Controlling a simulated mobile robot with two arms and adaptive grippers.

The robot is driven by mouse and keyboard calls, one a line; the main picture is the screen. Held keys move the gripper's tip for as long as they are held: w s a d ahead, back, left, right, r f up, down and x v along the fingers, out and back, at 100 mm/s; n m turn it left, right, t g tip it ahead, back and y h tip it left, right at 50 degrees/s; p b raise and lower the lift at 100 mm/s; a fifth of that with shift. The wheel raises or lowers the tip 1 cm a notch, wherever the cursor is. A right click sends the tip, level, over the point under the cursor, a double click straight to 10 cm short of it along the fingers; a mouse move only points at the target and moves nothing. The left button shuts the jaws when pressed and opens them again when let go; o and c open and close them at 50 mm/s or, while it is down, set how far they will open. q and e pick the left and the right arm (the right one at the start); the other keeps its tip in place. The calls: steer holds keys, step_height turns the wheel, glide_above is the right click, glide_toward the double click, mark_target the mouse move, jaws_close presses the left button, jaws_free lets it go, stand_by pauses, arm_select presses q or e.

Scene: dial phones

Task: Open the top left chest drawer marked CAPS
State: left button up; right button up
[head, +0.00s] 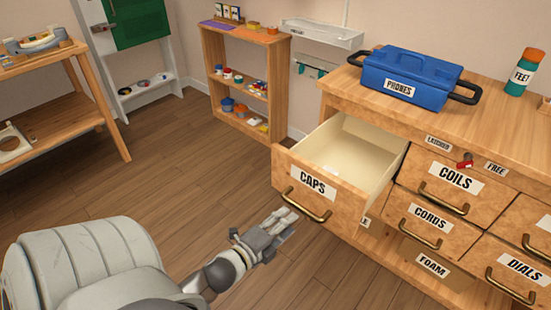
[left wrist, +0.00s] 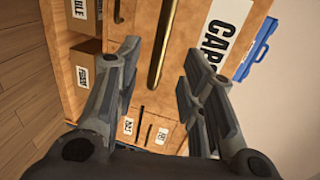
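The top left drawer marked CAPS (head: 284,172) stands pulled well out of the chest (head: 455,125). Its cream interior (head: 350,157) shows and looks empty. Its curved brass handle (head: 306,205) is on the front below the label; the handle also shows in the left wrist view (left wrist: 163,45). My left gripper (head: 287,222) is just in front of and below the handle. In the left wrist view its fingers (left wrist: 162,54) are spread, with the handle seen beyond the gap between them, apparently not gripped. My right gripper is in neither view.
Drawers marked COILS (head: 455,179), CORDS (head: 430,217) and DIALS (head: 522,267) are shut. A red latch (head: 465,161) sits above COILS. A blue PHONES case (head: 410,75) and FEET bottle (head: 524,72) stand on top.

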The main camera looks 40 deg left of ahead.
arm_select(q)
steer(key=shift+v, duration=1.8)
